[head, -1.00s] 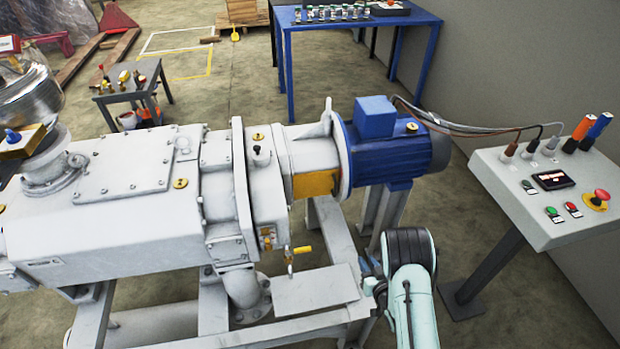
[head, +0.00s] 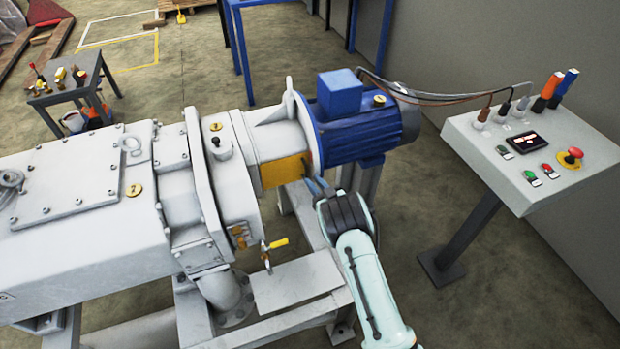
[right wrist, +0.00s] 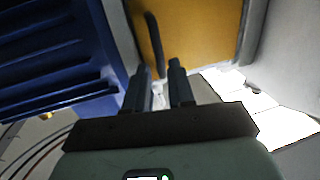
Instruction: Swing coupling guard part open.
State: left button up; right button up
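The coupling guard part is a yellow panel (head: 285,171) between the grey pump housing and the blue motor (head: 352,130). It appears shut. In the right wrist view the yellow panel (right wrist: 205,35) fills the top middle, with a dark bar handle (right wrist: 153,40) along its left side. My right gripper (head: 318,186) is just beside the panel's right edge. In the wrist view its two fingers (right wrist: 160,72) are apart, and the handle's lower end appears between them. I cannot tell whether they touch it. My left gripper is not in view.
A control panel (head: 485,147) on a post stands at the right. A yellow-handled valve (head: 274,244) and a flat grey plate (head: 296,285) lie below the guard. Cables (head: 440,97) run from the motor to the control panel. A small tool table (head: 70,95) stands back left.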

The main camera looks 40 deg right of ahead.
aim_at(307, 174)
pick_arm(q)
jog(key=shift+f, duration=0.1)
pick_arm(e)
jog(key=shift+w+d, duration=0.2)
jog(key=shift+w, duration=1.35)
jog(key=shift+c, duration=0.3)
grip_shut()
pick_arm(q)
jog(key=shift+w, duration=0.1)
pick_arm(e)
jog(key=shift+s+a, duration=0.1)
jog(key=shift+a, duration=0.05)
